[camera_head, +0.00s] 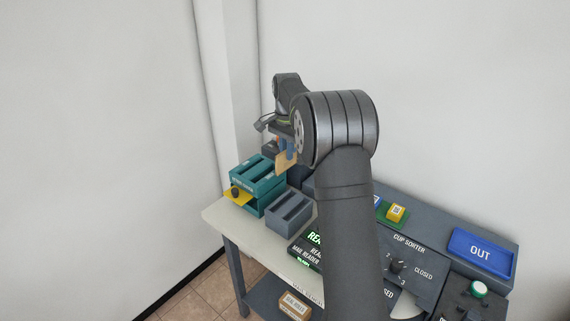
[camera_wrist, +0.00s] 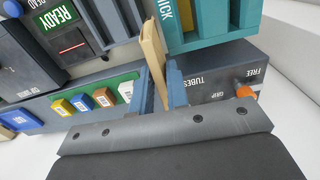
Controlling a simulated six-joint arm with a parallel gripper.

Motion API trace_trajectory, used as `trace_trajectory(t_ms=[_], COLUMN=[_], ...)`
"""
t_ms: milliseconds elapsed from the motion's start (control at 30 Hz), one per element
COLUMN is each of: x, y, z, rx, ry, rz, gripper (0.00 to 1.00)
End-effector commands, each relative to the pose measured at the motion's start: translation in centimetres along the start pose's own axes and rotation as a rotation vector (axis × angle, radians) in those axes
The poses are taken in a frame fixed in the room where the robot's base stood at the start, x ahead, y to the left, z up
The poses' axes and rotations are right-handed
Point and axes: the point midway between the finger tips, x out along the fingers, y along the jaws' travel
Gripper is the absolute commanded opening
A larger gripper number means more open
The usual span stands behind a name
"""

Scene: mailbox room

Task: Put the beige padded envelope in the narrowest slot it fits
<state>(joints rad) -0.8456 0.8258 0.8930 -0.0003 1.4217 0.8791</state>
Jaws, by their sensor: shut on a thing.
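My gripper (camera_head: 289,150) is shut on the beige padded envelope (camera_head: 286,164) and holds it above the table, behind the slotted boxes in the head view. In the wrist view the envelope (camera_wrist: 153,55) shows nearly edge-on between the blue fingers of my gripper (camera_wrist: 163,85), reaching up between the two boxes. A teal box (camera_head: 258,178) with slots in its top stands at the table's left; it also shows in the wrist view (camera_wrist: 225,25). A grey-blue box (camera_head: 289,214) with two slots stands to its right, and shows at the wrist view's top (camera_wrist: 108,25). The envelope is outside the slots.
A dark unit marked TUBES (camera_wrist: 215,85), with an orange-tipped knob, is close to the right finger. A green tray (camera_wrist: 85,100) holds several coloured blocks. A mail reader (camera_head: 306,245) shows READY. A blue OUT tray (camera_head: 481,254) is at the right. A yellow plate (camera_head: 238,196) juts from the teal box.

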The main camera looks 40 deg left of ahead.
Motion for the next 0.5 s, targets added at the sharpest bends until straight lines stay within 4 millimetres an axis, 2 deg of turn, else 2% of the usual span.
trace_trajectory(t_ms=[33,300,500], x=[-0.3,-2.6,-4.0], y=[-1.2,-6.9,-9.9], z=[0.6,3.3,5.3], rx=[-0.008,-0.025,-0.033], ry=[0.001,0.000,0.000], rz=[-0.002,-0.001,-0.001], gripper=[0.00,0.00,0.00])
